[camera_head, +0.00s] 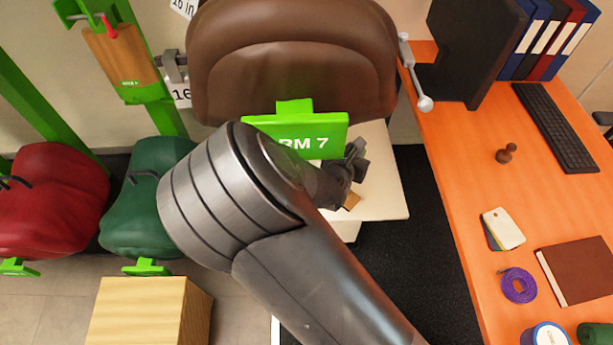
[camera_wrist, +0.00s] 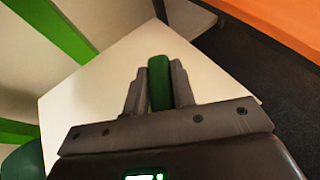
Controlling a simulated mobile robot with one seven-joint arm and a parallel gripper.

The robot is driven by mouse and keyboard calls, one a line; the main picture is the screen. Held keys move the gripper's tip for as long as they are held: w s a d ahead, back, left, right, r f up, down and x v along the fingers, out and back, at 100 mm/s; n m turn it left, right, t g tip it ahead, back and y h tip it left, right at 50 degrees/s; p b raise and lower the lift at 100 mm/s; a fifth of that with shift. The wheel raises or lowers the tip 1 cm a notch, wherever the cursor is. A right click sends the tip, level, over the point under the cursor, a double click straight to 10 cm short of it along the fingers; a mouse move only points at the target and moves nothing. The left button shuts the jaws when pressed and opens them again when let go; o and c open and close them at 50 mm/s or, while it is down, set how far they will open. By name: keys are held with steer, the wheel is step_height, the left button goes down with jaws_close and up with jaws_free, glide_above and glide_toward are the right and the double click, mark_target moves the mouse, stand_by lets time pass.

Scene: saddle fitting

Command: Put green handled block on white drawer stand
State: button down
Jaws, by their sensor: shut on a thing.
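My gripper (camera_wrist: 159,90) is shut on a green handle (camera_wrist: 159,80), which stands between its two fingers in the wrist view. The rest of the handled block is mostly hidden there. In the head view my gripper (camera_head: 350,170) is partly hidden by my arm, and a small tan piece (camera_head: 352,201), perhaps the block, shows just below it. The white drawer stand (camera_head: 385,180) lies under my gripper, and its white top also fills much of the wrist view (camera_wrist: 85,100). I cannot tell whether the block touches the top.
A brown saddle (camera_head: 290,60) with a green "RM 7" sign (camera_head: 325,130) is close behind my gripper. An orange desk (camera_head: 460,160) stands to the right. Red (camera_head: 55,200) and dark green (camera_head: 145,200) saddles and a wooden box (camera_head: 140,310) are at the left.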

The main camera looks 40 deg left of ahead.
steer(key=s+a+f+n+g+y, duration=0.1)
steer(key=s+a+f, duration=0.1)
steer(key=a+f, duration=0.2)
steer(key=s+a+f+n+g+y, duration=0.1)
steer(key=s+a+f+n+y, duration=0.1)
steer(key=f, duration=0.4)
steer(key=s+a+f+n+g+y, duration=0.1)
steer(key=s+a+f+n+y, duration=0.1)
steer(key=a+f, duration=0.3)
steer(key=shift+s+a+f, duration=0.25)
steer(key=shift+a+f, duration=0.1)
steer(key=shift+f, duration=0.25)
steer(key=shift+s+a+f+n, duration=0.1)
steer(key=shift+f+n, duration=0.2)
steer(key=shift+f, duration=0.2)
steer(key=shift+f+y, duration=0.3)
steer(key=shift+f, duration=0.85)
steer(key=shift+f, duration=0.15)
steer(key=c, duration=1.2)
jaws_free()
